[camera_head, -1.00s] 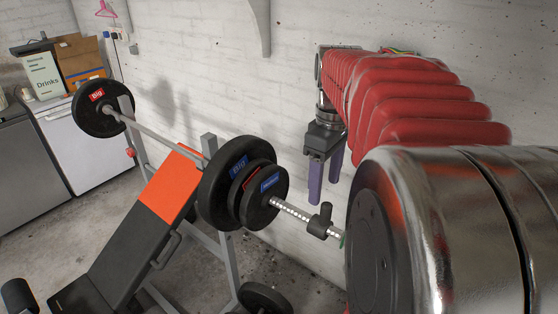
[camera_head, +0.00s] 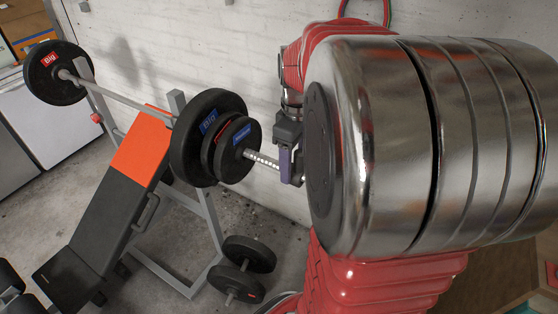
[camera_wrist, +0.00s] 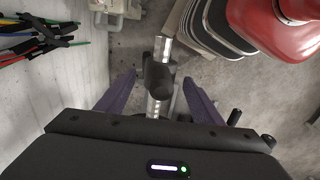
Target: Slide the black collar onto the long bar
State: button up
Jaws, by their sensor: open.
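The long bar (camera_head: 130,101) rests across the bench rack, with weight plates at both ends. Its pale near end (camera_head: 262,161) sticks out past the right-hand plates. The black collar (camera_wrist: 158,74) is around the bar (camera_wrist: 165,47) in the wrist view, with bar showing on both sides of it. My gripper (camera_wrist: 159,80) is open, its purple fingers on either side of the collar with gaps. In the head view my gripper (camera_head: 290,178) is at the bar's end and mostly hides the collar.
Plates (camera_head: 233,149) sit on the bar left of my gripper. A white brick wall (camera_head: 200,45) runs close behind. The padded bench (camera_head: 100,215) stands left, and a dumbbell (camera_head: 245,270) lies on the floor below. Coloured cords (camera_wrist: 40,42) show in the wrist view.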

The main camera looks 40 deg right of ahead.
aim_at(293, 166)
jog(key=shift+f, duration=1.75)
jog(key=c, duration=1.3)
jog(key=shift+w+d+r, duration=0.15)
jog(key=shift+r, duration=0.1)
jog(key=shift+w, duration=0.2)
jog(key=shift+w+a, duration=0.3)
jog(key=shift+w, duration=0.4)
jog(key=shift+w+a, duration=0.15)
jog(key=shift+w, duration=0.15)
jog(key=shift+w+a, duration=0.1)
jog(key=shift+w, duration=0.25)
